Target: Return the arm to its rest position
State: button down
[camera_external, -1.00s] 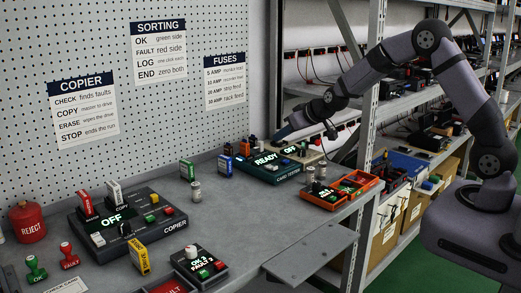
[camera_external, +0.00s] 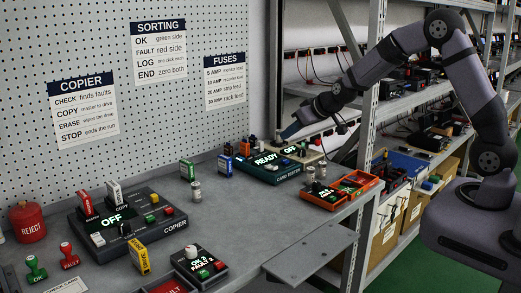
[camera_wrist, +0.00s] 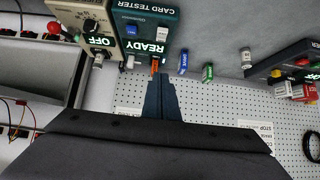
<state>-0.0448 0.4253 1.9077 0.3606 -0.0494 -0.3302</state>
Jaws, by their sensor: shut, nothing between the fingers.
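The card tester shows READY and also appears in the wrist view (camera_wrist: 160,20), just beyond the fingertips. My arm reaches in from the right, bent high at the elbow.
The copier (camera_external: 128,226) reads OFF at the left. An orange tray (camera_external: 352,190) sits near the bench's right edge. A small counter box (camera_external: 201,268) stands at the front. Metal shelving (camera_external: 372,120) rises behind and beside my arm.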

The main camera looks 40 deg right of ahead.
jog(key=s+f+g, duration=0.2)
jog(key=s+g, duration=0.1)
jog(key=s, duration=0.9)
jog(key=s+d+f+g, duration=0.1)
jog(key=s+f+g, duration=0.1)
jog(key=s, duration=1)
jog(key=s+d+f+g, duration=0.1)
jog(key=s+g, duration=0.3)
jog(key=s, duration=0.9)
jog(key=shift+d+f+g, duration=0.15)
jog(key=shift+f+g, duration=0.25)
jog(key=shift+f, duration=0.3)
jog(key=shift+w, duration=0.1)
